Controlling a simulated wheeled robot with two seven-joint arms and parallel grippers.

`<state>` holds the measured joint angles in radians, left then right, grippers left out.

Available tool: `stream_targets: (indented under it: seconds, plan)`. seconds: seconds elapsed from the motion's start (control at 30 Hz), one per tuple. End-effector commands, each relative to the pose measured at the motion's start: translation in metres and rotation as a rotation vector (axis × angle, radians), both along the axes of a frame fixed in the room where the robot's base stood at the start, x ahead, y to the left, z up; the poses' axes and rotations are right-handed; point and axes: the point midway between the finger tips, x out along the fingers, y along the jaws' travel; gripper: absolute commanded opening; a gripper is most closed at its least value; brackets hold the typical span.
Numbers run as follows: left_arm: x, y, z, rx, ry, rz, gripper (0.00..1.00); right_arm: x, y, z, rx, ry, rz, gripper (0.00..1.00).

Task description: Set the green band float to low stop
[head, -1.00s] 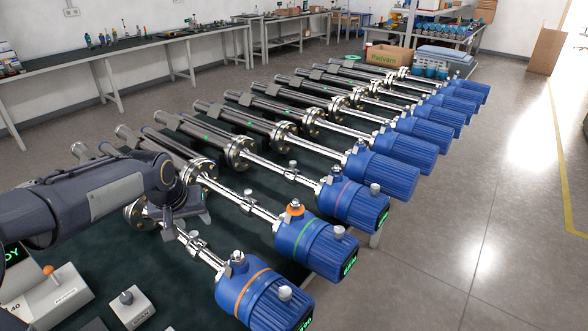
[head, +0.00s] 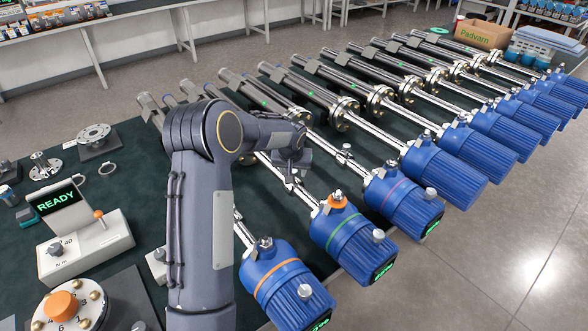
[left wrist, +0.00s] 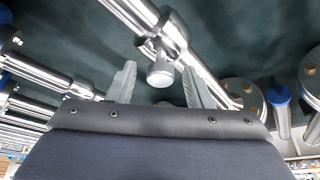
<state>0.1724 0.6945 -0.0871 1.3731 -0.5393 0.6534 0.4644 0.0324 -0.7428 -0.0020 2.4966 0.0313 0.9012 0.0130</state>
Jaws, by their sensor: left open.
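The green band transmitter (head: 350,236) is a blue housing with a green stripe and an orange cap, lying with its metal rod toward the upper left. A small metal collar with a knob, seemingly its float (head: 291,184), sits on that rod, partly hidden by my gripper. My left gripper (head: 292,168) is over the rod at this collar. In the left wrist view, the open fingers (left wrist: 160,82) stand either side of the collar's round knob (left wrist: 160,74). I cannot tell whether they touch it. My right gripper is not in view.
An orange-striped transmitter (head: 274,278) lies nearer, and a pink-striped one (head: 402,195) lies beyond, with more parallel units behind. A READY box (head: 85,240) and a flange block (head: 97,138) are on the dark bench at left. My arm hides part of the bench.

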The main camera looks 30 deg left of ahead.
Motion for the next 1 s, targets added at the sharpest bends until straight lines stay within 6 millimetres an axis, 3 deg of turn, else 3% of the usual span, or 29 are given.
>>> stream_targets:
  seconds: [0.33, 0.7, 1.0]
  plan:
    - [0.0021, 0.0007, -0.005, 0.0, -0.001, 0.0, 0.46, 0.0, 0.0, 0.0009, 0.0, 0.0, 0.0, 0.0]
    - [0.0019, 0.0005, -0.0049, -0.001, 0.0, 0.0, 0.0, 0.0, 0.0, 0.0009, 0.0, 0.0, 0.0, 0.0]
    - [0.004, 0.0063, -0.0049, 0.0, -0.001, 0.002, 0.0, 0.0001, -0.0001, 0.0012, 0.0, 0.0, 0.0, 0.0]
